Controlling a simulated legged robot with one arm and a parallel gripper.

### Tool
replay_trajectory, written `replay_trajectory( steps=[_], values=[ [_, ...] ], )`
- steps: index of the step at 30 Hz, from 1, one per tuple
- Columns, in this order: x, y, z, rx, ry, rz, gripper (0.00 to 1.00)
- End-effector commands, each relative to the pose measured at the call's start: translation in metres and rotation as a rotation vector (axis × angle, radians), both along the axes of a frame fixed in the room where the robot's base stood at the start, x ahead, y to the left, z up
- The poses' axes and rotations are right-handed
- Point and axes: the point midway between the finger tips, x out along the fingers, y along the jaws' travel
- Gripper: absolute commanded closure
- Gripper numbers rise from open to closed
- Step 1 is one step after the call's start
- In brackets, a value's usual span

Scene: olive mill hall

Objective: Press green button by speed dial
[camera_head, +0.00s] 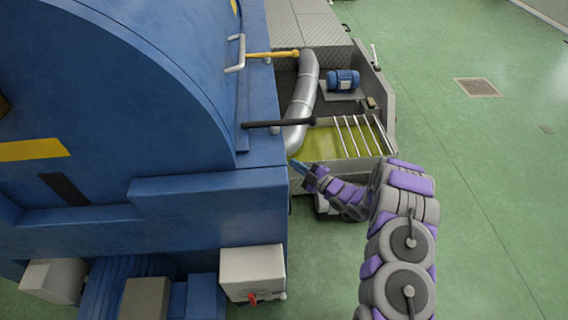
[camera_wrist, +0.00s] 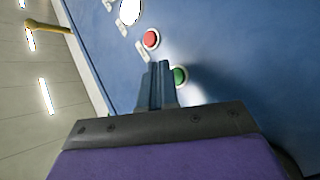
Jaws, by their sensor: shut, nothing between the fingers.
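The green button (camera_wrist: 180,75) shows in the wrist view on a blue panel, just right of my gripper's fingertips. My gripper (camera_wrist: 158,68) is shut and empty, its blue fingers pointing at the panel. Whether the fingertips touch the panel I cannot tell. A round white face (camera_wrist: 130,11), possibly the dial, is cut by the top edge. In the head view my gripper (camera_head: 297,166) is beside the blue machine (camera_head: 210,205); the buttons are hidden there.
In the head view, a black-handled lever (camera_head: 265,124) and a yellow-handled lever (camera_head: 272,55) stick out of the machine. Behind my gripper lies an open trough with a metal pipe (camera_head: 301,90), a blue motor (camera_head: 343,80) and a rack (camera_head: 358,135).

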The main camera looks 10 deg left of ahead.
Motion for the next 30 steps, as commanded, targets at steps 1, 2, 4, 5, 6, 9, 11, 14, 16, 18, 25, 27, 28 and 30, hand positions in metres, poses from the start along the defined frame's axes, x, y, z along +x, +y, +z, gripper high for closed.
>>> replay_trajectory(
  steps=[1, 2, 4, 5, 6, 9, 11, 14, 16, 18, 25, 27, 28, 30],
  values=[
    [-0.0001, 0.0, -0.0001, 0.0, 0.0, 0.0, 1.0],
    [-0.0001, 0.0, -0.0001, 0.0, 0.0, 0.0, 1.0],
    [0.0, 0.0, 0.0, 0.0, 0.0, 0.0, 1.0],
    [0.0, 0.0, 0.0, 0.0, 0.0, 0.0, 1.0],
    [0.0, 0.0, 0.0, 0.0, 0.0, 0.0, 1.0],
    [0.0, 0.0, 0.0, 0.0, 0.0, 0.0, 1.0],
    [-0.0001, 0.0, -0.0001, 0.0, 0.0, 0.0, 1.0],
    [0.0, 0.0001, 0.0001, 0.0, 0.0, 0.0, 1.0],
    [-0.0005, 0.0009, 0.0003, 0.0, 0.0, 0.0, 1.0],
    [-0.0012, 0.0026, 0.0008, 0.0, 0.0, 0.0, 1.0],
    [-0.0033, 0.008, 0.002, 0.0, -0.001, 0.001, 1.0],
    [-0.0032, 0.0078, 0.0018, 0.0, -0.001, 0.0, 1.0],
    [-0.0031, 0.0077, 0.0018, 0.0, -0.001, 0.0, 1.0],
    [-0.0032, 0.0077, 0.0017, 0.0, -0.001, 0.0, 1.0]
  ],
)
